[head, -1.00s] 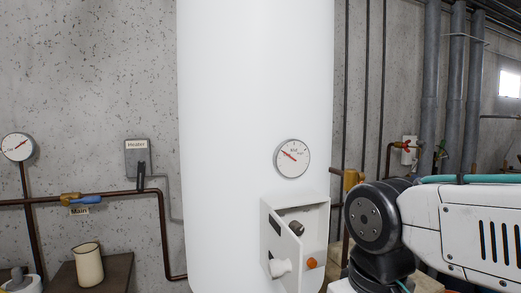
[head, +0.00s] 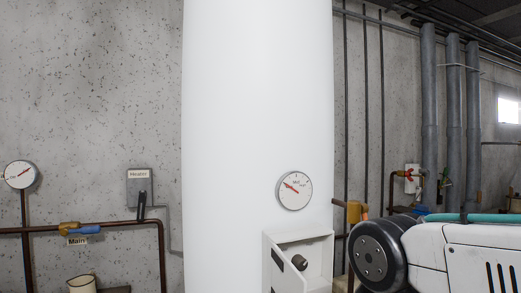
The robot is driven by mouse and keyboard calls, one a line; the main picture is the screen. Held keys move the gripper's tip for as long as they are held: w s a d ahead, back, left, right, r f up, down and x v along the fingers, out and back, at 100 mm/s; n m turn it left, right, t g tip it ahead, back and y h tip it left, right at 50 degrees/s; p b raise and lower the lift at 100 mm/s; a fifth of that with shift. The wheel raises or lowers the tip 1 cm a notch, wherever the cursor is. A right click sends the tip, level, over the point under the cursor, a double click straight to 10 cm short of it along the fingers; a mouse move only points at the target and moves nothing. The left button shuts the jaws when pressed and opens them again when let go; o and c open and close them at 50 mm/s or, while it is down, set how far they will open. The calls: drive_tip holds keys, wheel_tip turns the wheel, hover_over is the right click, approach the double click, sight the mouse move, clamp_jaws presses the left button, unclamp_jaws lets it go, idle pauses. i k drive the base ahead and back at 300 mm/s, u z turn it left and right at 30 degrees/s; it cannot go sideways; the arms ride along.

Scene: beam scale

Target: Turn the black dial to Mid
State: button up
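A dark dial (head: 299,262) sits inside the open white control box (head: 313,246) on the front of the white tank (head: 245,140). It is small, and I cannot read its setting or any Mid mark. A round gauge (head: 295,190) with a red needle is on the tank above the box; its needle points to the upper left. My arm is at the lower right, right of the box. My gripper is not in view. The lower part of the box is cut off by the bottom edge.
A grey heater box (head: 139,187) with a black lever is on the wall at left. Below it runs a brown pipe with a blue-handled valve (head: 82,229) labelled Main. A gauge (head: 20,175) is at far left.

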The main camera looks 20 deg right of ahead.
sight(301, 263)
drive_tip(key=z, duration=2.3)
drive_tip(key=k, duration=0.5)
drive_tip(key=u, duration=1.15)
